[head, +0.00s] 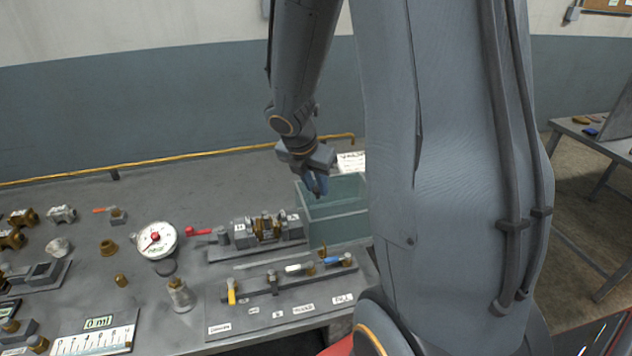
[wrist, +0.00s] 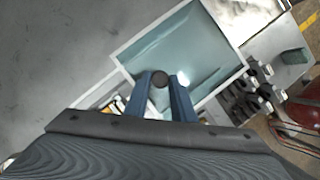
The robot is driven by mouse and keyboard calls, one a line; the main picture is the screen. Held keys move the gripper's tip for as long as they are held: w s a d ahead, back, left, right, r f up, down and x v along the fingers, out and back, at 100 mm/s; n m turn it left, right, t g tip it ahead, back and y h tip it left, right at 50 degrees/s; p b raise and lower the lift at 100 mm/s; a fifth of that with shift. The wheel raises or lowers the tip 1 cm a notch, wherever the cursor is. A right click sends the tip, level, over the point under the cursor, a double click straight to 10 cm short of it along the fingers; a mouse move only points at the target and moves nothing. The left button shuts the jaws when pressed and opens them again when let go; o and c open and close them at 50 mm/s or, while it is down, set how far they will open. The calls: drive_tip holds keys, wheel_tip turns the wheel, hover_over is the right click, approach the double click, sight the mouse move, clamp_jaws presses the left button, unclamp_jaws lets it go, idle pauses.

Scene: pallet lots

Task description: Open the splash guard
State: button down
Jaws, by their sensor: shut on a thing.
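The splash guard (head: 338,222) is a clear, greenish box-like cover at the right end of the bench fixture. In the wrist view the splash guard (wrist: 190,50) shows as a pale teal panel in a light frame. My gripper (head: 317,188) is over its upper left edge, pointing down. In the wrist view my gripper (wrist: 160,82) has its two blue fingers shut on a small dark round knob (wrist: 160,79) at the frame's near edge. The knob is hidden by the fingers in the head view. I cannot tell whether the guard is raised at all.
A clamp fixture (head: 262,230) with a red handle stands left of the guard. A valve panel (head: 285,290) with yellow, white and blue levers lies in front. A pressure gauge (head: 156,240) and several brass fittings are further left.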

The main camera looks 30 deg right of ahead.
drive_tip(key=shift+s, duration=0.1)
drive_tip(key=c, duration=1.5)
unclamp_jaws()
drive_tip(key=shift+r, duration=0.1)
drive_tip(key=v, duration=0.7)
drive_tip(key=shift+a+r, duration=0.1)
drive_tip(key=shift+r, duration=0.2)
drive_tip(key=s+a+f+m+y+b, duration=0.1)
drive_tip(key=s+a+f+m, duration=0.2)
drive_tip(key=m, duration=0.5)
drive_tip(key=s+a+f+m+y+b, duration=0.1)
drive_tip(key=s+a+f+m, duration=0.2)
drive_tip(key=a+m, duration=0.2)
drive_tip(key=s+a+f+m+y+b, duration=0.1)
drive_tip(key=a+m, duration=0.4)
drive_tip(key=m, duration=0.5)
drive_tip(key=shift+s+f+m+g+y+b, duration=0.4)
drive_tip(key=shift+s+f+b, duration=0.15)
drive_tip(key=shift+s+f, duration=0.6)
